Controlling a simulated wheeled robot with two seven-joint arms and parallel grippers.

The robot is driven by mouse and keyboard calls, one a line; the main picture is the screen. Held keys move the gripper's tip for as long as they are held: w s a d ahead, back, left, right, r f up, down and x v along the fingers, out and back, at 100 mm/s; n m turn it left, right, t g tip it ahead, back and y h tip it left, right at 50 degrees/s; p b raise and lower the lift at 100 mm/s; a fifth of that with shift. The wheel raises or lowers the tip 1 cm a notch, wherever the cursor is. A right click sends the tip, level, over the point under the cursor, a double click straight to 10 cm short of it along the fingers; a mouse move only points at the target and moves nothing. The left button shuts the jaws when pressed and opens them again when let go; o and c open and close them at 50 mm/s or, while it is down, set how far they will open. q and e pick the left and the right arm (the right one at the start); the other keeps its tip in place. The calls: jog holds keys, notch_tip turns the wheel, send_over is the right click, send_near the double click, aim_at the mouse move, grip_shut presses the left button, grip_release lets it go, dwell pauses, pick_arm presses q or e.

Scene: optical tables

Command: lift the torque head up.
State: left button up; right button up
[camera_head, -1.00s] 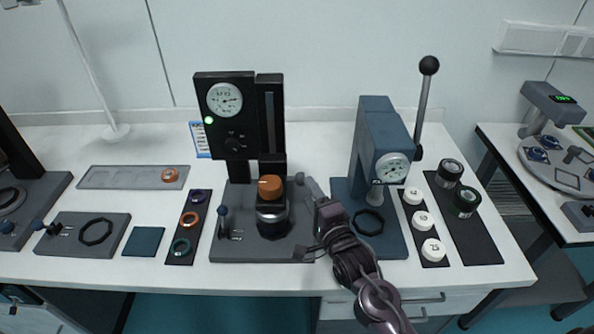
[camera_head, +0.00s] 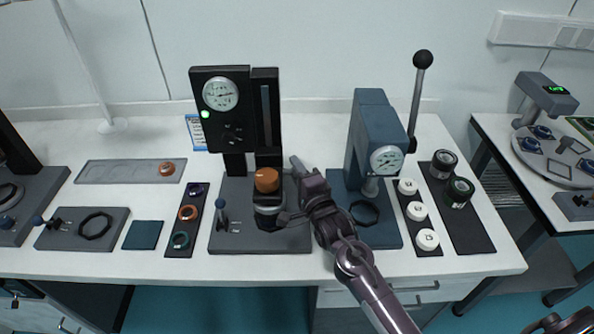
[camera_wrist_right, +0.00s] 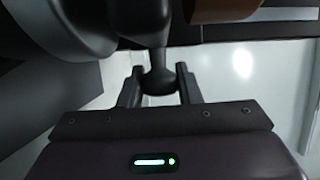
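The torque head is the black carriage (camera_head: 268,160) on the upright of a tall black stand with a round gauge (camera_head: 220,94). Below it are an orange-brown cap (camera_head: 266,180) and a dark jar (camera_head: 270,222) on a grey base plate. My right gripper (camera_head: 298,168) is at the right side of the head, its fingertips pointing up and away. In the right wrist view a dark rounded knob (camera_wrist_right: 160,82) stands between the two fingers (camera_wrist_right: 160,92). The fingers look spread on either side of it, with narrow gaps; contact is unclear. My left gripper is not in view.
A blue-grey press (camera_head: 375,140) with a ball-ended lever (camera_head: 423,58) stands close to the right of my arm. White discs (camera_head: 417,211) and dark jars (camera_head: 460,190) lie beyond it. Trays (camera_head: 131,172) and rings (camera_head: 188,212) are on the left.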

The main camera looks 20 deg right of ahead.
grip_shut()
jog(key=shift+r+p, duration=0.4)
notch_tip(320, 180, up, 9)
jog(key=p, duration=0.6)
jog(key=shift+p, duration=0.4)
jog(key=shift+f, duration=0.1)
jog(key=o, duration=0.7)
grip_release()
